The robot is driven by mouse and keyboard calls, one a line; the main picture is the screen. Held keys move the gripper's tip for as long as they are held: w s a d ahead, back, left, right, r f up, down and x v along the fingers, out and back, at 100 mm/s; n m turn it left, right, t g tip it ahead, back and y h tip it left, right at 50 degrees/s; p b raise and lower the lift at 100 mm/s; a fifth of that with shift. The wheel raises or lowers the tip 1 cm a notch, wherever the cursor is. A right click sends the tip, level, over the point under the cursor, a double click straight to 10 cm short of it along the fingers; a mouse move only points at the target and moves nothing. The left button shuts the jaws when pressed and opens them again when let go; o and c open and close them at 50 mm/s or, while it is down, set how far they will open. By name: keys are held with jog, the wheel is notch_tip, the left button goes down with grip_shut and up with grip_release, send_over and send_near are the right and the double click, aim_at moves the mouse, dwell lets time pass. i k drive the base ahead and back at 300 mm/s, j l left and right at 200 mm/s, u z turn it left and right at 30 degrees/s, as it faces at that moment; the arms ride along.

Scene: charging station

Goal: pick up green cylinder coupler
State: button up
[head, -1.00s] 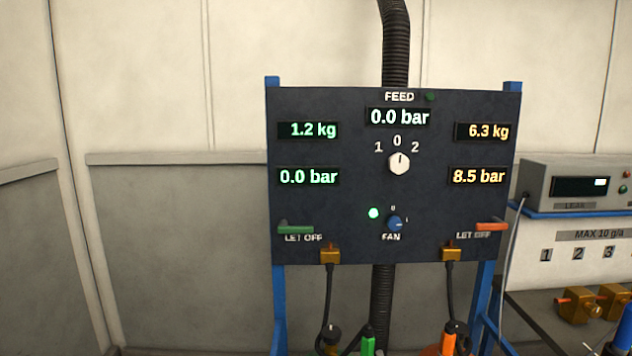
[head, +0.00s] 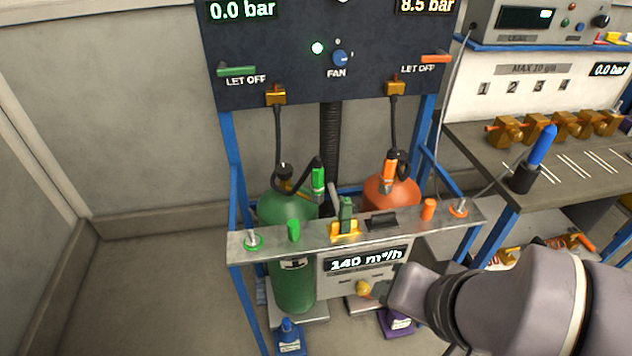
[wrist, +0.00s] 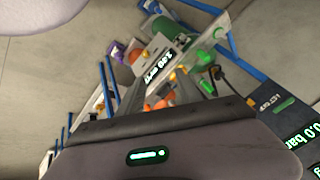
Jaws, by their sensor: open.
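The green cylinder coupler (head: 318,180), a bright green sleeve on a black hose, stands upright at the top of the green cylinder (head: 292,285) in the head view. My gripper (head: 390,290) is at the lower right, in front of the metal shelf and lower than the coupler, well apart from it. Its fingers are mostly hidden there. The wrist view shows the two grey fingers (wrist: 158,88) spread, with nothing held between them. Several green parts lie beyond them; I cannot tell surely which is the coupler.
A metal shelf (head: 460,217) crosses in front of the cylinders, with green and orange pegs and a green item in a yellow holder (head: 345,228). An orange cylinder (head: 392,190) stands to the right. Blue posts flank the rack. A workbench (head: 480,150) is at the right. Floor at left is clear.

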aim_at(317, 184)
jog(key=i+l+u, duration=0.15)
jog(key=i, duration=0.25)
jog(key=i+l+u, duration=0.2)
jog(key=i, duration=0.2)
jog(key=i+l+u, duration=0.15)
jog(key=i, duration=0.25)
